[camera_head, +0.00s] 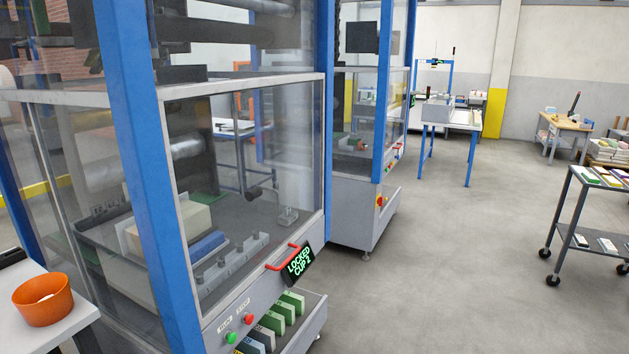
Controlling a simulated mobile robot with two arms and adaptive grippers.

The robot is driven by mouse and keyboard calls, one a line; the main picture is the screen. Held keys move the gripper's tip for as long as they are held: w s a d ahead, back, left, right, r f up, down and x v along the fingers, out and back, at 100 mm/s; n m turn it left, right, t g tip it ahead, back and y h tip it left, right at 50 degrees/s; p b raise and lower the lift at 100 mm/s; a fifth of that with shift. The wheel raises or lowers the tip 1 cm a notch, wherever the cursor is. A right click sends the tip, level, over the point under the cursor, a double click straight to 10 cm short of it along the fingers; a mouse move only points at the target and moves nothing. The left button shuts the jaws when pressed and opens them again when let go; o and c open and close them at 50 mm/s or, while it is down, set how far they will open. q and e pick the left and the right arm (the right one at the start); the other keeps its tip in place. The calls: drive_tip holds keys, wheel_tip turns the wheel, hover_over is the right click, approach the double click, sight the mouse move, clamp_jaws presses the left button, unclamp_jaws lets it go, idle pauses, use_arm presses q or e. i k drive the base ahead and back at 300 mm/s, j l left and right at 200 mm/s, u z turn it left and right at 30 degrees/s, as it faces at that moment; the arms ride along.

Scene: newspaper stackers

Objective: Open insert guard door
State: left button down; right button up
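The guard door (262,165) is a large clear panel in a grey frame between blue posts, on the near machine. It looks closed. A red handle (290,257) sits at its lower edge, towards the right. Beside the handle, a tilted black display (299,263) reads "LOCKED" in green, with a second line that looks like "CUP 2". Behind the panel are a pale block, a blue block and a rail with several small knobs. Neither of my grippers is in view.
An orange cup (43,299) with something white inside stands on a light table (52,331) at the lower left. Green and red buttons (240,328) sit above an open tray of colored blocks (321,300). A cart (567,232) stands right; the middle floor is clear.

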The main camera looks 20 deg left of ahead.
sight(176, 93)
drive_tip(key=i+j+u, duration=0.15)
drive_tip(key=i, duration=0.45)
drive_tip(key=i+j+u, duration=0.15)
drive_tip(key=i, duration=0.5)
